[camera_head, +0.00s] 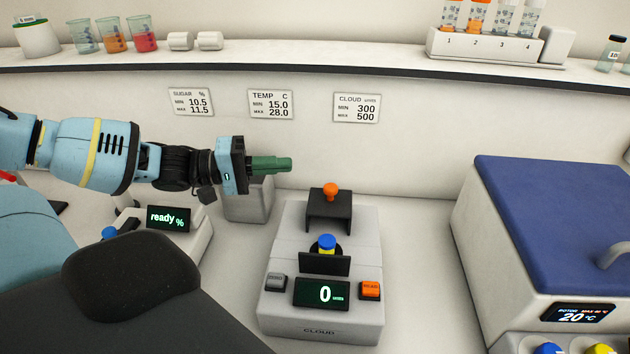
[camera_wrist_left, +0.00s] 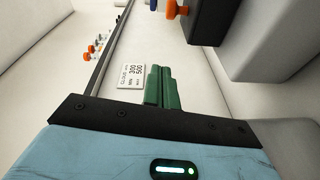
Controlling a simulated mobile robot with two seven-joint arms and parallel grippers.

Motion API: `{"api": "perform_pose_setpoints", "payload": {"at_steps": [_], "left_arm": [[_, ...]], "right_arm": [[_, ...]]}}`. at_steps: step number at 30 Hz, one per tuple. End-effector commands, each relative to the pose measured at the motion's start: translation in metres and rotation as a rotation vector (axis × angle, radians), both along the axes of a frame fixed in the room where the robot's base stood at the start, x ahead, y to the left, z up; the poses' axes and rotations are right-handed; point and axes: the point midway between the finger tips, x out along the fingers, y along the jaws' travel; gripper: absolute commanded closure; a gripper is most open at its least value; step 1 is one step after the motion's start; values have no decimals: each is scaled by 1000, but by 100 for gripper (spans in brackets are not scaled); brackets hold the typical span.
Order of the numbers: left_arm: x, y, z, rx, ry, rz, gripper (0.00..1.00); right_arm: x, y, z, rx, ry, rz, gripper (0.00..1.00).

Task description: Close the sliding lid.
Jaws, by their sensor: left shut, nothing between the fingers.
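The cloud meter (camera_head: 320,260) stands on the counter in the head view. Its black sliding lid (camera_head: 330,212) with an orange knob (camera_head: 331,190) sits toward the back. A vial with a blue cap (camera_head: 326,242) stands in the opening in front of the lid, uncovered. My left gripper (camera_head: 288,164) has green fingers, is shut and empty, and hovers behind and left of the lid, apart from it. In the left wrist view its fingers (camera_wrist_left: 160,87) are together, and the orange knob (camera_wrist_left: 178,9) shows at the top edge. My right gripper is not in view.
A grey block (camera_head: 250,200) lies under my left gripper, and a "ready %" meter (camera_head: 170,225) is at left. The shelf (camera_head: 300,68) with beakers and a vial rack (camera_head: 485,45) runs along the back.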

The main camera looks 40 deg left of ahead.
Motion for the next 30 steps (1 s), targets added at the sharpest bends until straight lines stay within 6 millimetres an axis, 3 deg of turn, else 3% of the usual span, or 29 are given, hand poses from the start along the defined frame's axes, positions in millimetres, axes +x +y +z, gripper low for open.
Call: {"api": "perform_pose_setpoints", "payload": {"at_steps": [1,13,21,30], "left_arm": [[5,-5,-8,-2,8,-1,100],[37,-37,-9,0,7,-1,100],[18,-64,-6,-4,-1,0,100],[15,-70,-9,0,0,1,100]], "right_arm": [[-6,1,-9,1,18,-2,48],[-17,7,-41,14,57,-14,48],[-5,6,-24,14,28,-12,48],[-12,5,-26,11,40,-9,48]]}}
